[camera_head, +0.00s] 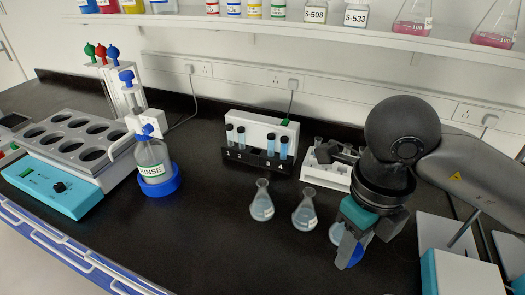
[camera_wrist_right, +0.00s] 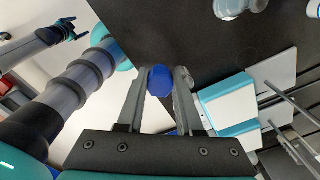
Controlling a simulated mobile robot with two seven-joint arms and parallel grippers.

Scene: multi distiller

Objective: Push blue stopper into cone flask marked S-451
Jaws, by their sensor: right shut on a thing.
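My right gripper (camera_head: 350,250) is shut on a blue stopper (camera_head: 357,256), low over the bench at the right. In the right wrist view the blue stopper (camera_wrist_right: 160,81) sits between the two fingers. Three cone flasks stand in front of the rack: a left one (camera_head: 262,205), a middle one (camera_head: 305,215), and a third (camera_head: 336,233) partly hidden behind my right gripper. Their labels are too small to read. What looks like my left gripper (camera_wrist_right: 66,30) shows small at the far left of the right wrist view, its opening unclear.
A tube rack (camera_head: 262,160) and a white rack (camera_head: 325,178) stand behind the flasks. The rinse bottle (camera_head: 152,165) and a teal-fronted heating block (camera_head: 55,195) are at left. White-and-teal equipment (camera_head: 447,270) stands at right. The front middle bench is clear.

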